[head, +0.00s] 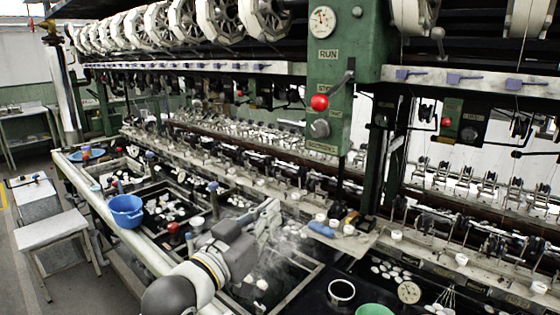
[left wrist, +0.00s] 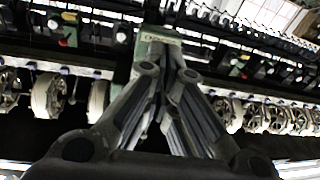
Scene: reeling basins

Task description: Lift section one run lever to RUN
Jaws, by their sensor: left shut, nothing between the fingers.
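The green control post (head: 345,75) stands right of centre in the head view, with a RUN label (head: 328,54) near its top. The run lever is a dark bar with a red ball knob (head: 320,102); the knob sits below RUN, beside a second, partly covered label. My left gripper (head: 272,210) is low and left of the post, over the basins, apart from the lever. In the left wrist view my left gripper (left wrist: 166,52) is shut and empty, with the green post (left wrist: 148,50) behind it. The lever cannot be made out there. My right gripper is out of view.
Basins with a blue bowl (head: 127,210) and a green bowl (head: 375,310) lie in front. Another red-knobbed unit (head: 447,121) is farther right. Reels (head: 220,20) hang above.

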